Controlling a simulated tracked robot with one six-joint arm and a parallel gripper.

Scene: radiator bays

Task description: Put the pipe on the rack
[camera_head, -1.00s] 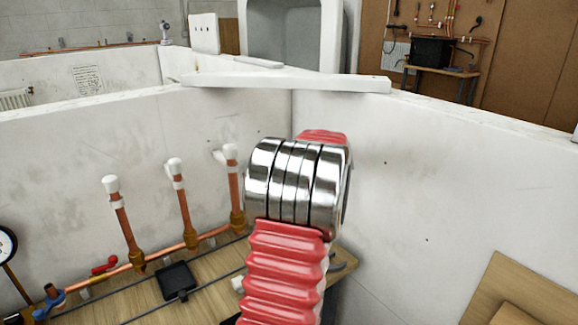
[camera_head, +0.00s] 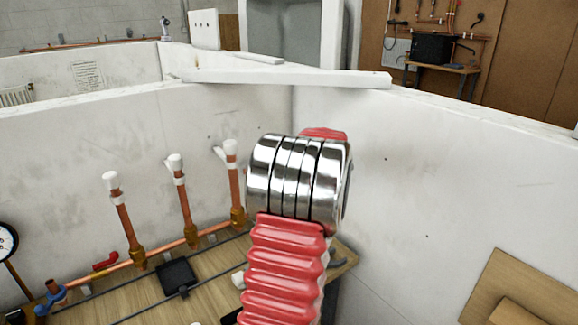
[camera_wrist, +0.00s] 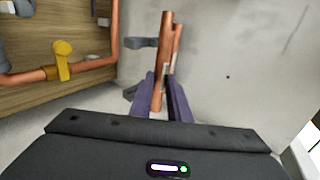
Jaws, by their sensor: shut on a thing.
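A copper pipe (camera_wrist: 159,75) stands between the two purple fingers of my gripper (camera_wrist: 162,88) in the wrist view. The gripper is shut on it, and the pipe sticks out beyond the fingertips. A second copper length (camera_wrist: 177,48) shows just behind it on the right; I cannot tell whether it is separate. Grey brackets (camera_wrist: 145,43) beside the pipe on the left look like part of the rack; I cannot tell whether the pipe touches them. In the head view my red and chrome arm hides the gripper and the pipe. A dark curved bracket (camera_head: 345,264) shows there beside the arm.
White walls (camera_head: 430,190) meet in a corner behind my arm. Upright copper pipes with white caps (camera_head: 183,205) rise from a wooden bench (camera_head: 207,283) at left. A yellow-handled valve (camera_wrist: 63,60) is left in the wrist view. Wooden boards (camera_head: 535,290) stand at lower right.

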